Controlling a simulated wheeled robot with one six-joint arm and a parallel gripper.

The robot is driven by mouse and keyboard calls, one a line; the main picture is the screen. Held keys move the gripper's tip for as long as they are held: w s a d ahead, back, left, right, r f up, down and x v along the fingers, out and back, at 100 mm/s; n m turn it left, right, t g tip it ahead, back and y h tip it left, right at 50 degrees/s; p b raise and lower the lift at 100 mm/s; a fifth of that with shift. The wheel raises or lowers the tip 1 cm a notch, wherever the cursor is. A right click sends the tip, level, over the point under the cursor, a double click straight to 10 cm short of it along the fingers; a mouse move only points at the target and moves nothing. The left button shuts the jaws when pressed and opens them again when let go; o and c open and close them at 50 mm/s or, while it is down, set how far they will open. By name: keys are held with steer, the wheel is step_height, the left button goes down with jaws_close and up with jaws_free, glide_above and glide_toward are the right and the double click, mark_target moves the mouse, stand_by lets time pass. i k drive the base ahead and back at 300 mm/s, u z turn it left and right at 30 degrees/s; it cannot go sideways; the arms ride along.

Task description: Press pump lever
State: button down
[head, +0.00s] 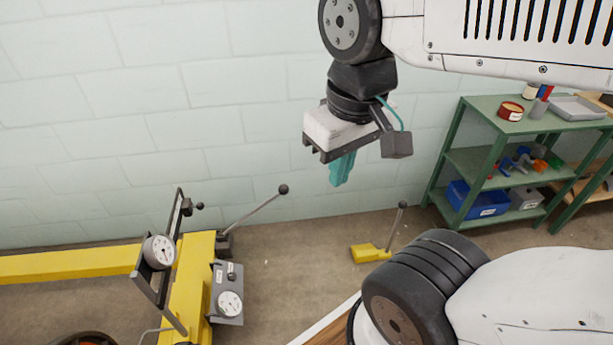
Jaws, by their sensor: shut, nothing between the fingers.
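A long thin lever (254,210) with a dark ball knob slants up to the right from a dark mount on the yellow machine frame (190,280). A second, shorter lever (396,228) with a dark knob rises from a small yellow unit (368,253) on the floor. I cannot tell for sure which of them is the pump lever. My gripper (340,181) has teal fingers, is shut and empty, and points down. In the picture it is above and between the two levers, apart from both.
Two round gauges, one upper (160,252) and one lower (230,303), are on the yellow frame. A green shelf (478,158) with bins and small parts stands at the right. A pale block wall (150,110) is behind. Bare floor (300,250) lies between the levers.

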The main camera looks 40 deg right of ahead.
mark_target(282, 189)
steer(key=z, duration=0.8)
steer(key=i, duration=0.8)
steer(key=u, duration=1.05)
